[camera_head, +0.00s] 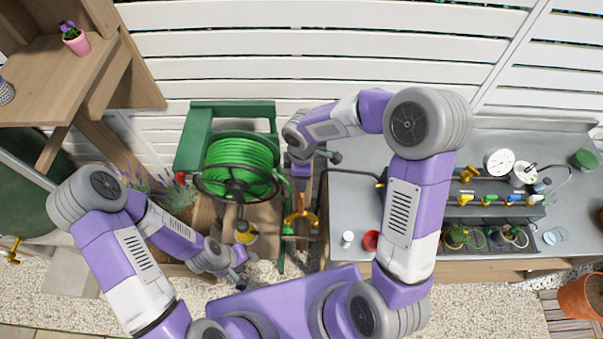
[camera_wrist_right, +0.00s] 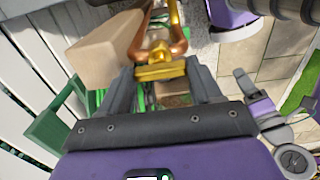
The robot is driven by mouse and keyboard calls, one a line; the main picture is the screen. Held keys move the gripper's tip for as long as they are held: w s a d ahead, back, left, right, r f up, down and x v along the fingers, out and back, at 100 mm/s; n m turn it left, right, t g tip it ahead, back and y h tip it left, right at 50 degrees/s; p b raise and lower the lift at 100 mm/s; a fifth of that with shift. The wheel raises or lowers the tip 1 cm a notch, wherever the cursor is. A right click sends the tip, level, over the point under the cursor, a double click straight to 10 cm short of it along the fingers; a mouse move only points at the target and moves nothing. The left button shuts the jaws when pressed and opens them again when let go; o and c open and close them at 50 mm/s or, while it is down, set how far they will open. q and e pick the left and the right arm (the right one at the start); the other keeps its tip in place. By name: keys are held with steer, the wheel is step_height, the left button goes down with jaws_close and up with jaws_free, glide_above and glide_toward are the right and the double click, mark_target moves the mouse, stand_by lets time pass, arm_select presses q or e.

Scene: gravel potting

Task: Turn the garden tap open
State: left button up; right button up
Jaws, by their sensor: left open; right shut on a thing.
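The garden tap (camera_head: 302,217) is brass and copper and stands right of the green hose reel in the head view. In the right wrist view its gold handle (camera_wrist_right: 160,72) lies crosswise between the fingertips, with the curved copper and brass body (camera_wrist_right: 175,22) beyond it. My right gripper (camera_head: 301,190) is shut on the handle; the arm and hand partly hide the tap in the head view. My left gripper (camera_head: 240,264) is open and empty, low near the front, left of the tap and apart from it.
A green hose reel (camera_head: 240,160) with a dark wheel stands left of the tap. A metal-topped bench (camera_head: 350,200) with gauges (camera_head: 499,161) and small coloured valves (camera_head: 487,199) is at the right. A white slatted fence (camera_head: 300,70) closes the back. Gravel (camera_head: 480,310) covers the front.

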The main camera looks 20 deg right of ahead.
steer(key=shift+r, duration=0.1)
steer(key=o, duration=1.1)
steer(key=shift+c, duration=0.2)
step_height(320, 180, up, 8)
steer(key=shift+f, duration=0.25)
